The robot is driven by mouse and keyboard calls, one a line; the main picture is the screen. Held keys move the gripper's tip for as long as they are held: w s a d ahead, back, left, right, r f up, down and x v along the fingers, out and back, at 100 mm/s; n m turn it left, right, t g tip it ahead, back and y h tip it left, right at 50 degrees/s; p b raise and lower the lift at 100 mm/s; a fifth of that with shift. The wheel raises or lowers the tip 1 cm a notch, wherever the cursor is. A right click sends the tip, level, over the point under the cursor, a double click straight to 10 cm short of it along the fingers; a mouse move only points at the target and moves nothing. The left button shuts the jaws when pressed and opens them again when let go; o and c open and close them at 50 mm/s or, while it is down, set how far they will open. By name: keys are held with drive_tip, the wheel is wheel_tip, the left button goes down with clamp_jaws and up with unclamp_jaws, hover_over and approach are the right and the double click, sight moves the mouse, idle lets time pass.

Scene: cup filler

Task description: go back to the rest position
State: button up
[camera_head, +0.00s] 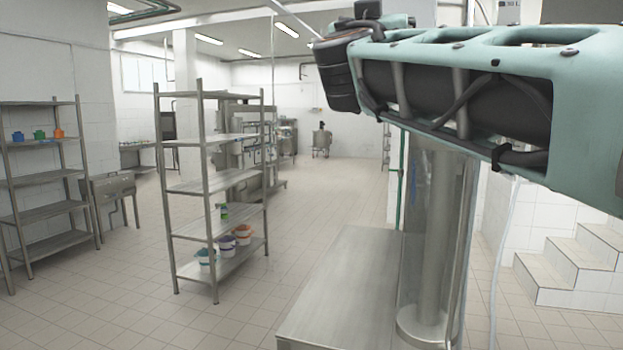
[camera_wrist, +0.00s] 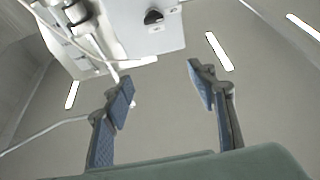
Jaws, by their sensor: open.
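My gripper (camera_wrist: 163,88) shows in the wrist view with its two blue-padded fingers wide apart and nothing between them. Past the fingers, the wrist view shows a pale grey ceiling with strip lights. A white machine body (camera_wrist: 120,35) with a black knob fills the top left of that view, beyond the left finger. In the head view my teal arm crosses the upper right, and the gripper fingers are not visible there.
A steel table (camera_head: 335,285) with a clear cylinder (camera_head: 437,240) stands below my arm. A metal shelf rack (camera_head: 215,185) holds several tubs on its low shelf. Another rack (camera_head: 40,180) is at the left. White steps (camera_head: 575,265) are at the right.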

drive_tip(key=s+d+f+g+p, duration=0.1)
drive_tip(key=s+d+f+g, duration=0.25)
drive_tip(key=f, duration=0.55)
drive_tip(key=s+d+f+g+p, duration=0.1)
drive_tip(key=s+d+f+g, duration=0.25)
drive_tip(key=f, duration=0.55)
drive_tip(key=s+d+f+g+p, duration=0.1)
drive_tip(key=s+d+f+g, duration=0.2)
drive_tip(key=f, duration=0.7)
drive_tip(key=s+a+f+n+g+y+p, duration=0.1)
drive_tip(key=s+a+f+g+y, duration=0.2)
drive_tip(key=s+f, duration=0.5)
drive_tip(key=s+a+f+n+g+y, duration=0.2)
drive_tip(key=s+a+f+y, duration=0.2)
drive_tip(key=s+f, duration=0.4)
wheel_tip(320, 180, down, 6)
drive_tip(key=shift+s+a+r+g+p, duration=0.2)
drive_tip(key=shift+s+a+g+p, duration=0.1)
drive_tip(key=shift+a+g+p, duration=0.15)
